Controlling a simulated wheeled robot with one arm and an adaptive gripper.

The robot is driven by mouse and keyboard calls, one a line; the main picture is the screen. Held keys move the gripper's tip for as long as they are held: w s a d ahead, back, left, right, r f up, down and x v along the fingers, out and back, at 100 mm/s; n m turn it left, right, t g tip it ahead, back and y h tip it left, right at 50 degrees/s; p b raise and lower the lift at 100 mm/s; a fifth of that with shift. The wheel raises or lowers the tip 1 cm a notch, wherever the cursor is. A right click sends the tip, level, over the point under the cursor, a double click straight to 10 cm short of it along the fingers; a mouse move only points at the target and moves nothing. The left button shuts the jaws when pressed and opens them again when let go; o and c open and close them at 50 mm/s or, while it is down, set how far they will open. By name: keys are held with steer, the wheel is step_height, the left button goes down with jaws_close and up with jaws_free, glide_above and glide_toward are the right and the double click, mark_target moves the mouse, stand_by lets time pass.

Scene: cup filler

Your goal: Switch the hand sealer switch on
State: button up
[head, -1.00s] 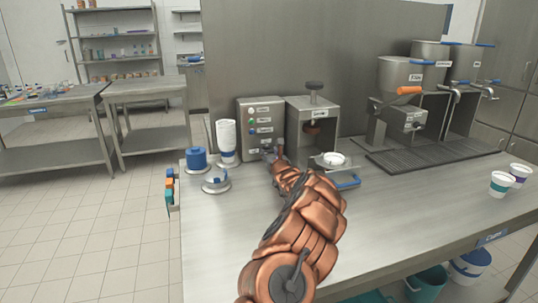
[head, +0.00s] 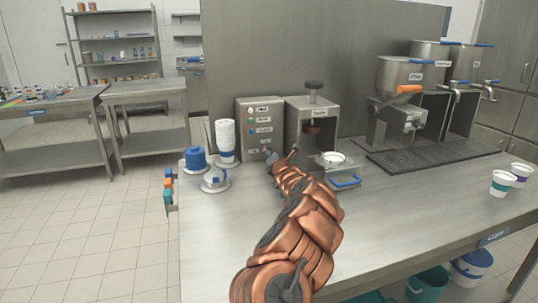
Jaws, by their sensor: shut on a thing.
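A grey control box (head: 257,110) stands at the back of the counter. It has several small labelled knobs or buttons in a column; the labels are too small to read surely. The machine with a black-knobbed post (head: 313,98) stands right beside it. I cannot tell which control is the hand sealer switch. My copper-coloured arm reaches from the front. My gripper (head: 281,157) is in front of the box's lower right and the gap beside the machine. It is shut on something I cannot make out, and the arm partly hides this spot.
A white cup stack (head: 225,137), a blue container (head: 195,158) and a round clear-lidded item (head: 215,178) stand at left. A tray with a blue handle (head: 345,181) juts out right of my gripper. The counter's right front is mostly clear, with two cups (head: 502,184) at its edge.

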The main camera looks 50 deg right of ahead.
steer(key=m, duration=0.4)
steer(key=shift+f+m+p, duration=0.2)
steer(key=shift+m+p, duration=0.25)
steer(key=shift+m, duration=1.85)
steer(key=o, duration=1.2)
steer(key=shift+c, duration=0.2)
